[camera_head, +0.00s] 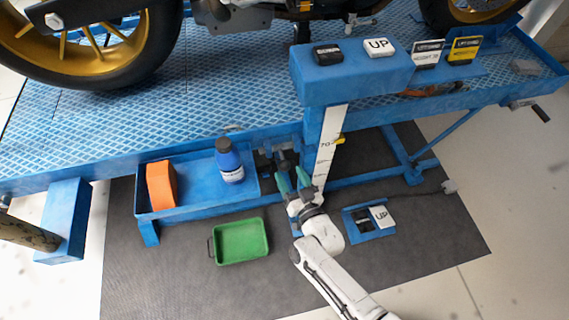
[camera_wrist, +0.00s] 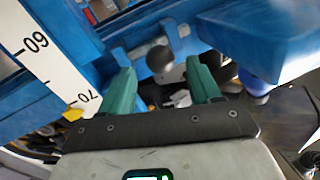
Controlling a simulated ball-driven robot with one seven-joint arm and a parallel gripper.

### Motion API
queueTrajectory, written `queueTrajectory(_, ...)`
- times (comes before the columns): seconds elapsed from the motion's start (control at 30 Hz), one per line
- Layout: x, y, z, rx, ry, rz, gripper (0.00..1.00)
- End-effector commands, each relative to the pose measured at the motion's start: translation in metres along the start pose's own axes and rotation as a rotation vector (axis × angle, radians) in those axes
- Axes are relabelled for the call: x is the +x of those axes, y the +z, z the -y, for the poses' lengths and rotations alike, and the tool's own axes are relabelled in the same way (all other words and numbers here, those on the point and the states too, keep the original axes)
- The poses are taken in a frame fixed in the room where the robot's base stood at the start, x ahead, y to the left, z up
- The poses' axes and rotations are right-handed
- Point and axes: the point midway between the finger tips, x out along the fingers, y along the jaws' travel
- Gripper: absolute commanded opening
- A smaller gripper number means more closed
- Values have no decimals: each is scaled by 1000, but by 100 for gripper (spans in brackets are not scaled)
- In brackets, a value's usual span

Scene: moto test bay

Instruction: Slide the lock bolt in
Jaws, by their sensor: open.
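The lock bolt shows in the wrist view as a dark round knob (camera_wrist: 160,59) in a blue bracket on the lift frame. In the head view the bolt (camera_head: 283,158) is a small dark part left of the white scale, partly hidden by my gripper. My gripper (camera_head: 294,180) is open, with green fingers pointing toward the bolt. In the wrist view the knob appears between the two fingertips (camera_wrist: 161,76), a little beyond them, with no contact visible. How far the bolt is slid in cannot be told.
A white scale (camera_head: 325,150) with a yellow pointer stands beside my gripper. A blue tray (camera_head: 195,200) holds an orange block (camera_head: 161,185) and a blue bottle (camera_head: 229,161). A motorcycle stands on the lift above.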

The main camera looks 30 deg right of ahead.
Motion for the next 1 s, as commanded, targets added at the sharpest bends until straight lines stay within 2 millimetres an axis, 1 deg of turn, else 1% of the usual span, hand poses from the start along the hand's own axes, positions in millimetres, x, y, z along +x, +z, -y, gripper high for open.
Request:
queueTrajectory(0.03, 10, -1, 0, -1, -1, -1, 63)
queueTrajectory(0.1, 21, -1, 0, -1, -1, -1, 63)
queueTrajectory(0.2, 34, 0, 0, -2, -2, 1, 63)
queueTrajectory(0.3, 42, 0, 0, -1, -1, 1, 63)
queueTrajectory(0.43, 47, 0, 0, -1, -1, 1, 63)
queueTrajectory(0.7, 47, 0, 0, -1, -1, 1, 62)
queueTrajectory(1.0, 47, 0, 0, 0, -1, 1, 33)
